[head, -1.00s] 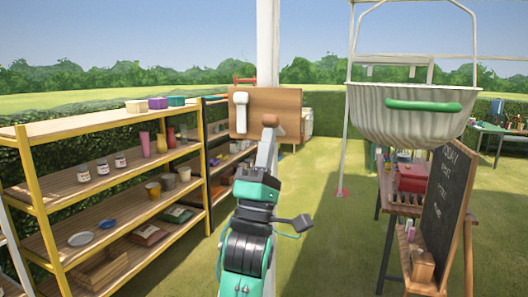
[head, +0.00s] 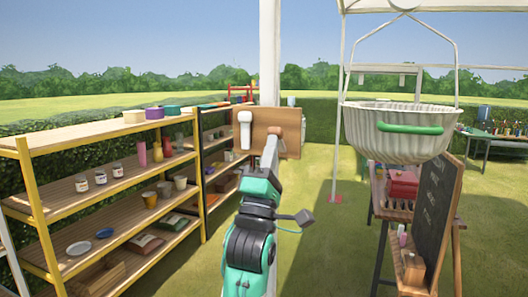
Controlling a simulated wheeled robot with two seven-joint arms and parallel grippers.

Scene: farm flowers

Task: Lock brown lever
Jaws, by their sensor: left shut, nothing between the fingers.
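A wooden board (head: 290,118) stands by the white post, past the end of the shelves. A white lever (head: 245,129) hangs down on its left side. The brown lever (head: 275,131) is on the board's front, mostly hidden behind my left gripper, so its exact position is hard to tell. My left gripper (head: 270,148) reaches up from the bottom middle of the head view. Its fingers are shut and empty, just in front of or at the brown lever; I cannot tell whether they touch. My right gripper is not in view.
A yellow-framed shelf (head: 38,205) with jars, pots and plates runs along the left. A pale hanging basket (head: 400,146) with a green handle hangs at the right. A blackboard (head: 434,208) stands below it. Open grass (head: 318,235) lies between.

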